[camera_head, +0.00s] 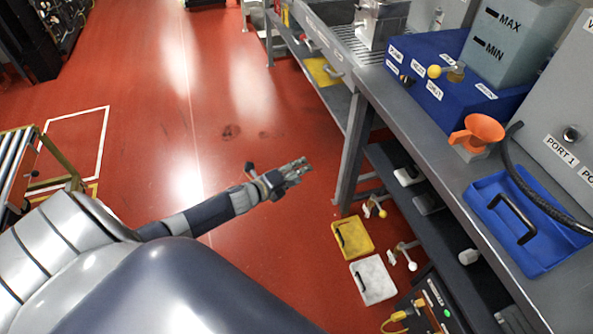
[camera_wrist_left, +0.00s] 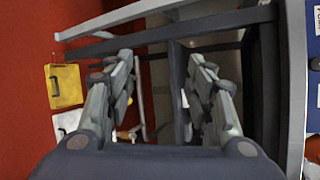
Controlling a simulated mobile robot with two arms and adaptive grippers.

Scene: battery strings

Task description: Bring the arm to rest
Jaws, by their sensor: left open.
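My left gripper (camera_head: 293,171) is held out over the red floor, to the left of the workbench, in the head view. Its two fingers stand apart in the left wrist view (camera_wrist_left: 160,85), with nothing between them. It touches nothing that I can see. My left arm (camera_head: 205,211) reaches up and to the right from the lower left of the head view. My right gripper does not show in either view.
A grey workbench (camera_head: 441,143) runs along the right, carrying a blue box (camera_head: 440,82), an orange funnel (camera_head: 481,129) and a blue tray (camera_head: 560,243). Yellow (camera_head: 353,239) and white (camera_head: 373,279) pieces lie below its front edge. The red floor (camera_head: 215,100) at left centre is open.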

